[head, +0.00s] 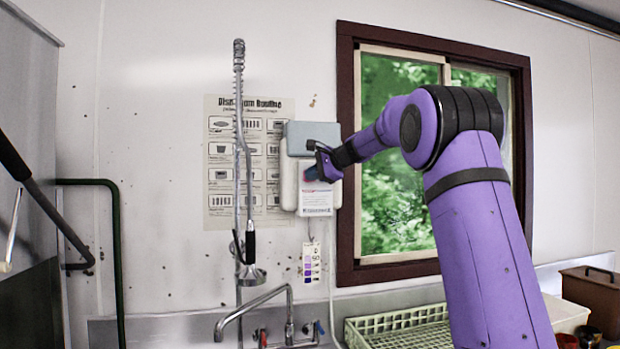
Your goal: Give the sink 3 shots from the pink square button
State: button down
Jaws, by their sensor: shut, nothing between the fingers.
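A wall dispenser (289,182) with a grey top and a white body hangs on the wall between the poster and the window. A printed label (315,200) is on its lower front. My gripper (312,171) is shut and empty, at the front of the dispenser. It covers much of the dispenser's middle, and I cannot tell whether it touches. The pink square button cannot be made out behind the gripper. The sink basin is below the picture; its faucet (262,300) shows at the bottom.
A spring-hose sprayer (240,150) stands left of the dispenser. A small chart (311,262) hangs below it. A green dish rack (405,325), a brown box (590,298) and a white bin (565,313) are at lower right. The window (398,205) is behind my arm.

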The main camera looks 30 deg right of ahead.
jog(key=shift+w+d, duration=0.2)
jog(key=shift+w, duration=0.55)
dwell(0.9)
jog(key=shift+s, duration=0.1)
jog(key=shift+s+a, duration=0.15)
jog(key=shift+s, duration=0.4)
jog(key=shift+s+a, duration=0.15)
jog(key=shift+s, duration=0.35)
jog(key=shift+w, duration=0.15)
jog(key=shift+w+d, duration=0.1)
jog(key=shift+w, duration=0.15)
jog(key=shift+w+d, duration=0.2)
jog(key=shift+w, duration=0.4)
dwell(1.8)
jog(key=shift+s+a, duration=0.15)
jog(key=shift+s, duration=0.35)
jog(key=shift+s+a, duration=0.15)
jog(key=shift+s, duration=0.35)
jog(key=shift+s, duration=0.1)
jog(key=shift+s+a, duration=0.25)
jog(key=shift+s, duration=0.55)
jog(key=shift+s+a, duration=0.2)
jog(key=shift+s, duration=0.55)
jog(key=shift+s+a, duration=0.25)
jog(key=shift+s, duration=0.55)
